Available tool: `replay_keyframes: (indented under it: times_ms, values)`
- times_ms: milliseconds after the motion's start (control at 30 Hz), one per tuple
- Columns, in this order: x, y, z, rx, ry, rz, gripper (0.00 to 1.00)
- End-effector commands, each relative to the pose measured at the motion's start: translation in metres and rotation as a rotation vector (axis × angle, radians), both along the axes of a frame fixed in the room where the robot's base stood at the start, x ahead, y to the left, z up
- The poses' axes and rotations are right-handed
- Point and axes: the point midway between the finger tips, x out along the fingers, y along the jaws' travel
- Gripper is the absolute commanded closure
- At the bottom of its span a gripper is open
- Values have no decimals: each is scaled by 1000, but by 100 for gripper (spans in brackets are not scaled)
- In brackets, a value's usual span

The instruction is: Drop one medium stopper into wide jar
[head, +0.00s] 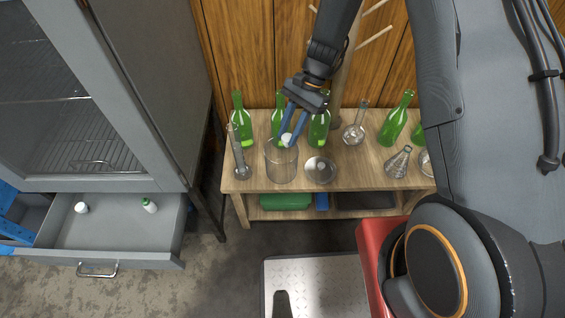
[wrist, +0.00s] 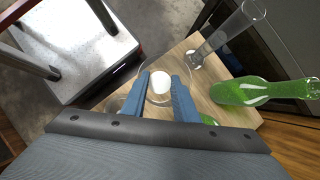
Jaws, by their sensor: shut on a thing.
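My gripper (head: 291,131) is shut on a white stopper (head: 286,140). It is over the wide clear glass jar (head: 281,166), which stands on the wooden table. In the wrist view the stopper (wrist: 161,82) shows pale and round between the two blue fingers, with the round rim of the jar (wrist: 140,78) around it. The stopper appears at or just above the mouth; I cannot tell its exact height. A white item (head: 81,207) and a white bottle-like item with a green cap (head: 149,205) lie in the open drawer at the left.
Green bottles (head: 238,120) stand along the back of the table. Flasks (head: 354,134) stand further right. The open drawer (head: 110,235) juts out at the left.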

Motion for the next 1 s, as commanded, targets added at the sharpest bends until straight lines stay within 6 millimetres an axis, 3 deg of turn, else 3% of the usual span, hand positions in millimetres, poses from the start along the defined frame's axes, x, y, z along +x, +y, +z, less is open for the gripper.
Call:
replay_keyframes:
  times_ms: [233,567,600,700,1000]
  values:
    - [1,0,-29,0,0,1,94]
    - [0,0,-32,0,-1,2,94]
    - [0,0,-32,0,-1,2,70]
    - [0,0,-32,0,-1,2,53]
    - [1,-1,-31,0,-1,2,52]
